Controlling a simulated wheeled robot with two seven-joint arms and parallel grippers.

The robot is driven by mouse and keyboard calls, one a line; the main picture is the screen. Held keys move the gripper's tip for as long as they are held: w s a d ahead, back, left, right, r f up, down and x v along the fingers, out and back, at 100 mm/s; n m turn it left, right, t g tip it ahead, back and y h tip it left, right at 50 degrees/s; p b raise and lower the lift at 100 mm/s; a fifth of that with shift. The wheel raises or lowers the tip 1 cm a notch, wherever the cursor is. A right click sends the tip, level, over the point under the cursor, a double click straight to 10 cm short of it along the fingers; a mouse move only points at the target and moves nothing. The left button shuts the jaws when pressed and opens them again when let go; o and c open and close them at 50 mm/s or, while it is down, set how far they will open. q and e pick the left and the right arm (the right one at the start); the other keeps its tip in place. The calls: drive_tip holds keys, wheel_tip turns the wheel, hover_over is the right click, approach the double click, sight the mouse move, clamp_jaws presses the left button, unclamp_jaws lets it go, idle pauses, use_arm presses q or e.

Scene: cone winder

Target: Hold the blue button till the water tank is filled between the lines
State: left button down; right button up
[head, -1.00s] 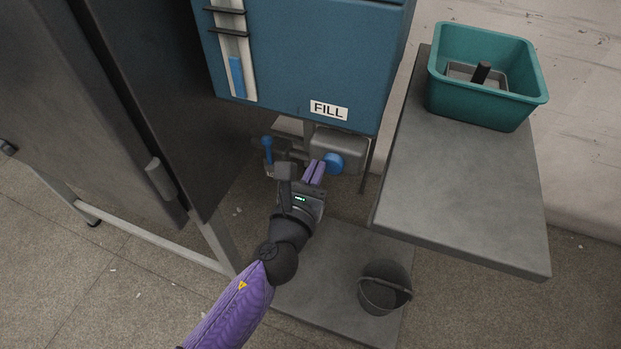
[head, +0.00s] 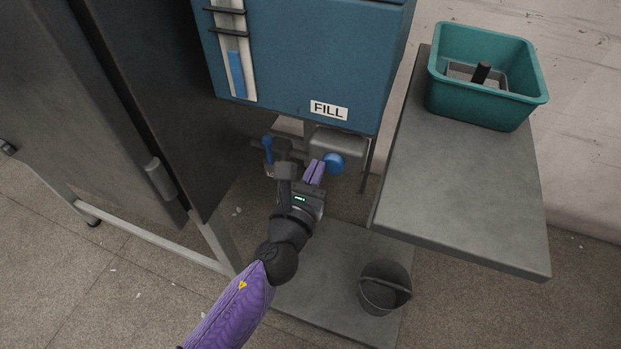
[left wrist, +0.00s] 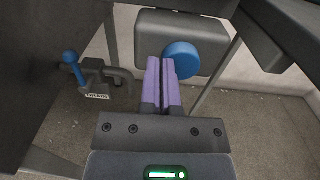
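The blue water tank (head: 300,60) has a white FILL label (head: 328,111) and a sight gauge (head: 230,55) with two dark lines. The blue water column (head: 236,72) in the gauge stands a little below the lower line. The round blue button (head: 334,163) sits on a grey box under the tank; it also shows in the left wrist view (left wrist: 181,60). My left gripper (head: 315,170) is shut with nothing between its purple fingers, its tips at the button's left edge; whether they press it I cannot tell. My right gripper is not in view.
A blue-handled drain valve (left wrist: 70,58) is left of the button. A grey bench (head: 460,190) with a teal bin (head: 480,105) stands to the right. A dark bucket (head: 384,287) stands below. A dark cabinet (head: 100,100) is at the left.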

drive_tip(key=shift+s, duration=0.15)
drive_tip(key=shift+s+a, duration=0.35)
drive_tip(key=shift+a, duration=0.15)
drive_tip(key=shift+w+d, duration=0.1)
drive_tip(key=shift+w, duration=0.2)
